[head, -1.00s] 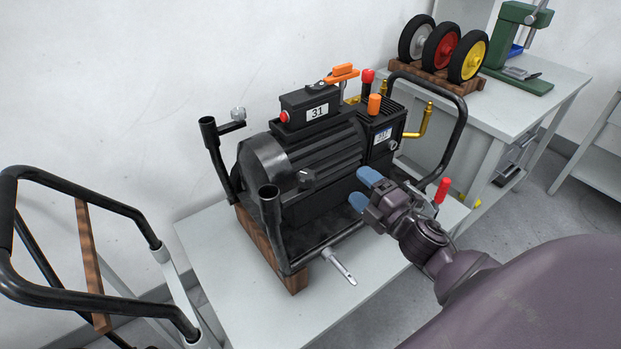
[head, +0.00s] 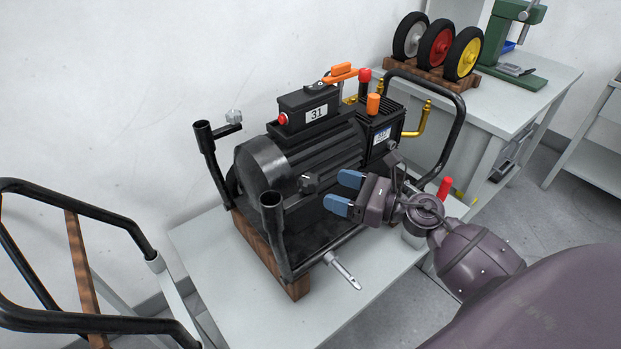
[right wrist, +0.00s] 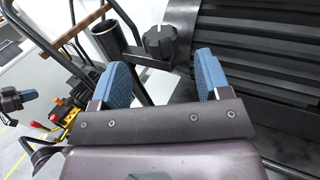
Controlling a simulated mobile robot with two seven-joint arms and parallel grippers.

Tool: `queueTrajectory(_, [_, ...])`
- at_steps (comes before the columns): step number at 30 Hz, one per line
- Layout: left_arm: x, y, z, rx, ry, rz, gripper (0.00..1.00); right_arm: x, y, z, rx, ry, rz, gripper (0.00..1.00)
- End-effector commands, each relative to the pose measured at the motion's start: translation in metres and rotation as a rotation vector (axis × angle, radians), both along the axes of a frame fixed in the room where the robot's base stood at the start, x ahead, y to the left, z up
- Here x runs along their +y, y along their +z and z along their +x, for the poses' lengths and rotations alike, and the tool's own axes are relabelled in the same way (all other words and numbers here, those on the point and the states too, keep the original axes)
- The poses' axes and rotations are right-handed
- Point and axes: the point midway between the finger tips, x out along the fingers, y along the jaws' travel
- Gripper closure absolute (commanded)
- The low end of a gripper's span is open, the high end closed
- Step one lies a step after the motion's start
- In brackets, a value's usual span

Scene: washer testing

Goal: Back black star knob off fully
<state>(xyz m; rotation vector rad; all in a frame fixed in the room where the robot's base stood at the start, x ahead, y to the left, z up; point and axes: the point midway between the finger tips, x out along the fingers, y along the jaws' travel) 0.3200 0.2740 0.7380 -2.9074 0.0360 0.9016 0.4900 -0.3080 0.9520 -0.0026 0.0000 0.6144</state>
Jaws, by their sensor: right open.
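The black star knob (head: 308,183) sits on a stud on the near side of the black motor unit (head: 320,145), beside the frame's front upright tube. It also shows in the right wrist view (right wrist: 160,42), ahead of the fingers and between their lines. My right gripper (head: 344,192) is open and empty, with blue fingertips pointing at the knob from the right, apart from it. Part of what looks like my left gripper (right wrist: 30,96) shows at the left edge of the right wrist view; its jaw state is unclear.
The unit's tubular frame stands on wooden blocks on a pale table (head: 215,290). A silver-ended crank handle (head: 345,270) sticks out at the front. A black cart handle (head: 90,320) is at left. Wheels (head: 437,45) stand on the back-right bench.

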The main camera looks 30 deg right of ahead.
Motion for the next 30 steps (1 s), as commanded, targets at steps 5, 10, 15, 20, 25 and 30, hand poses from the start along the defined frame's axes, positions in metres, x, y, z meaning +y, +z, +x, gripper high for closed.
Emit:
queueTrajectory(5, [-0.001, 0.005, 0.001, -0.005, 0.004, -0.003, 1.00, 0.018, 0.003, 0.027, -0.004, 0.000, 0.001, 0.30])
queueTrajectory(10, [0.000, 0.004, -0.001, 0.002, 0.006, -0.003, 1.00, 0.032, 0.002, 0.045, -0.002, -0.001, 0.004, 0.30])
queueTrajectory(15, [0.000, 0.005, -0.002, 0.002, 0.007, -0.003, 1.00, 0.039, 0.001, 0.056, 0.000, -0.002, 0.003, 0.30])
queueTrajectory(20, [0.001, 0.005, -0.003, 0.002, 0.007, -0.003, 1.00, 0.041, 0.000, 0.058, 0.000, -0.001, 0.002, 0.30])
queueTrajectory(25, [0.001, 0.005, -0.003, 0.003, 0.007, -0.003, 1.00, 0.041, 0.000, 0.058, 0.001, -0.001, 0.003, 0.30])
queueTrajectory(30, [0.001, 0.005, -0.003, 0.002, 0.007, -0.003, 1.00, 0.041, 0.000, 0.058, 0.001, -0.001, 0.003, 0.51])
